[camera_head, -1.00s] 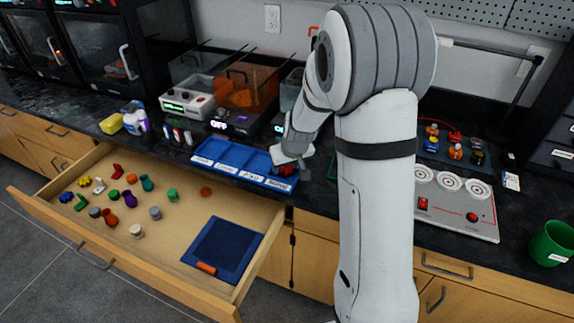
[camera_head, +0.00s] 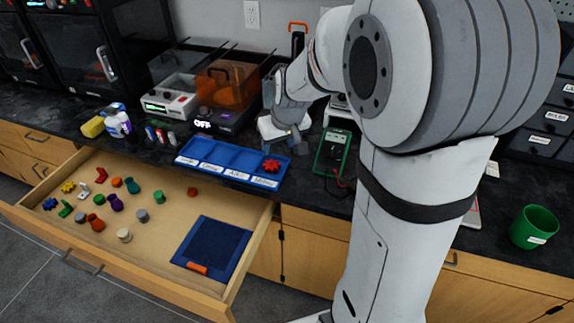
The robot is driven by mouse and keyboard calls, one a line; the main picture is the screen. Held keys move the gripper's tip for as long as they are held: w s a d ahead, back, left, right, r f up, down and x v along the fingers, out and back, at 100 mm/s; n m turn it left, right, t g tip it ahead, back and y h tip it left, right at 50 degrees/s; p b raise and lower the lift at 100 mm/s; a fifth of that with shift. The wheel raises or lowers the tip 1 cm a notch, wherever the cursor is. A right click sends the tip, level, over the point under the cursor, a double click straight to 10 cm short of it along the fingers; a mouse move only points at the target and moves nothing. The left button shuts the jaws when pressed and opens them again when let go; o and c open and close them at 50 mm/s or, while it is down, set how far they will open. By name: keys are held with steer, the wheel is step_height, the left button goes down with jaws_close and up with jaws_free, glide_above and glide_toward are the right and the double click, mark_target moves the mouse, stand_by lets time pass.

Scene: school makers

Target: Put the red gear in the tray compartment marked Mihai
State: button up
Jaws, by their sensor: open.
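The red gear (camera_head: 271,166) lies in the rightmost compartment of the blue tray (camera_head: 182,158) on the dark counter. The label in front of that compartment is small and seems to read Mihai. The other compartments look empty. My gripper (camera_head: 297,149) is open and empty, just behind and to the right of the tray's right end, apart from the gear. My arm links hide part of the counter to the right.
An open wooden drawer (camera_head: 165,240) below the tray holds several small coloured parts and a dark blue mat (camera_head: 218,243). A green multimeter (camera_head: 333,152) lies right of the tray. Machines stand behind it. A green cup (camera_head: 535,226) stands at the far right.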

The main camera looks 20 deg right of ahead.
steer(key=s+r+m+g, duration=0.1)
steer(key=s+r+g, duration=0.1)
steer(key=s, duration=1.9)
steer(key=shift+s+a+r+m+h, duration=0.25)
steer(key=shift+a+r+m+h, duration=0.05)
steer(key=shift+a+r+m, duration=0.15)
